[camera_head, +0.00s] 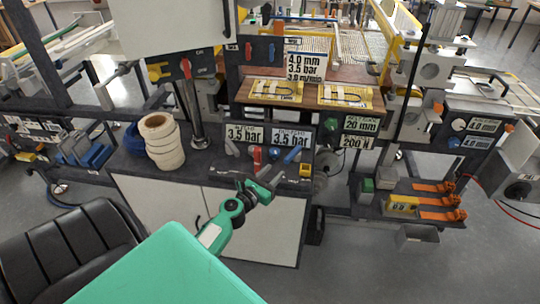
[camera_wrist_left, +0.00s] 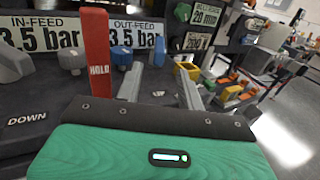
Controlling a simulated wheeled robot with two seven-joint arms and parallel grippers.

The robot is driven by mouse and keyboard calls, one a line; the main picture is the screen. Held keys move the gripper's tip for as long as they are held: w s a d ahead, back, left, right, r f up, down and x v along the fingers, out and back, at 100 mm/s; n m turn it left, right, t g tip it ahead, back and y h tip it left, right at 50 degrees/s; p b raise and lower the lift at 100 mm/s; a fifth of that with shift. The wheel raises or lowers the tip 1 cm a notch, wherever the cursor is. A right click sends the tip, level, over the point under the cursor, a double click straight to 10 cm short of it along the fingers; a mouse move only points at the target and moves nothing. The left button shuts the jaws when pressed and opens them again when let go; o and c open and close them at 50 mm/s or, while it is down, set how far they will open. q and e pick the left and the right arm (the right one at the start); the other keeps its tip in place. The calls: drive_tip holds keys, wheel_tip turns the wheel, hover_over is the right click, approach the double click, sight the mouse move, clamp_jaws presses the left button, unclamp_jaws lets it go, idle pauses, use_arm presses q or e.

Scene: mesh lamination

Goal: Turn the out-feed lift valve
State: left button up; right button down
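The valve panel holds a red lever (camera_head: 257,156), which stands upright by a HOLD label in the left wrist view (camera_wrist_left: 97,55). A blue lever (camera_head: 293,154) is right of it, below the out-feed 3.5 bar sign (camera_head: 291,138). In the left wrist view, blue knobs (camera_wrist_left: 123,54) sit under the OUT-FEED sign (camera_wrist_left: 136,35). I cannot tell for sure which handle is the out-feed lift valve. My left gripper (camera_head: 258,188) is in front of the panel, below the levers. Its fingers (camera_wrist_left: 160,92) are apart with nothing between them. My right gripper is not in view.
A grey lever (camera_head: 231,147) is at the panel's left, and a yellow box (camera_head: 305,170) at its right end. A stack of cream rolls (camera_head: 162,141) stands left on the bench. A black chair (camera_head: 70,250) is front left. Orange clamps (camera_head: 440,200) are right.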

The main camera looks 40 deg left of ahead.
use_arm(q)
drive_tip(key=shift+s, duration=0.45)
